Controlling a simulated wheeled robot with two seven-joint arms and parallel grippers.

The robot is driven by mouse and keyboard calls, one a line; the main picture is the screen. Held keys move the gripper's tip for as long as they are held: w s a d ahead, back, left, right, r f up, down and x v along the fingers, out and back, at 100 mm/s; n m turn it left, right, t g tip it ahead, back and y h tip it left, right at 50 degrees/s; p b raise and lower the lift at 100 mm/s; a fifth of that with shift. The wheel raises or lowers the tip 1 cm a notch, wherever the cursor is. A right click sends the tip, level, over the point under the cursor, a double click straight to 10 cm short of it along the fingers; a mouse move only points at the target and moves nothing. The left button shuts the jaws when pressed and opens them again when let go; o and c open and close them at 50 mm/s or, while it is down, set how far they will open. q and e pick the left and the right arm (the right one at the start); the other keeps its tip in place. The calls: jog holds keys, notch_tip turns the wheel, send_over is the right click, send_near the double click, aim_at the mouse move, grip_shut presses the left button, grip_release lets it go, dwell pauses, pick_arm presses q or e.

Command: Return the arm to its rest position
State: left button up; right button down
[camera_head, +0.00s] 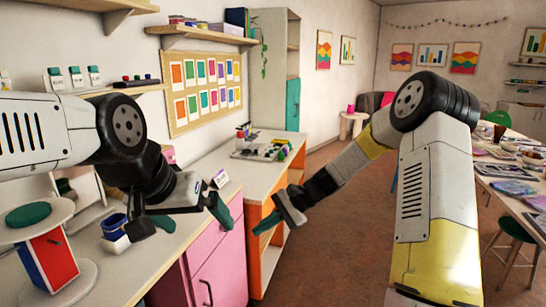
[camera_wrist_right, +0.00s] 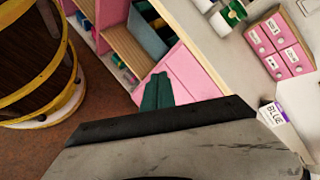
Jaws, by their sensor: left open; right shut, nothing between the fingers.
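My right arm reaches from the right side of the head view, and its gripper (camera_head: 268,222) hangs in front of the orange-edged cabinet. Its green fingers are together with nothing between them, and they also show in the right wrist view (camera_wrist_right: 157,92). My left gripper (camera_head: 182,218) is over the near counter beside the pink cabinet.
The near counter bears a round green-topped stand (camera_head: 50,262) and a blue cup (camera_head: 115,228). A pink cabinet (camera_head: 217,262) stands below my left gripper. A white-topped cabinet (camera_head: 262,175) holds small items. A cluttered table (camera_head: 515,180) is at right. Open brown floor (camera_head: 330,255) lies between.

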jog(key=s+d+r+n+t+h, duration=0.3)
jog(key=s+d+r+n+h, duration=0.1)
jog(key=s+d+r, duration=0.5)
jog(key=s+d+r+n+t+h, duration=0.4)
jog(key=s+d+r, duration=0.4)
jog(key=s, duration=0.6)
jog(key=shift+s+d+r, duration=0.15)
jog(key=shift+d+r, duration=0.2)
jog(key=shift+r, duration=0.55)
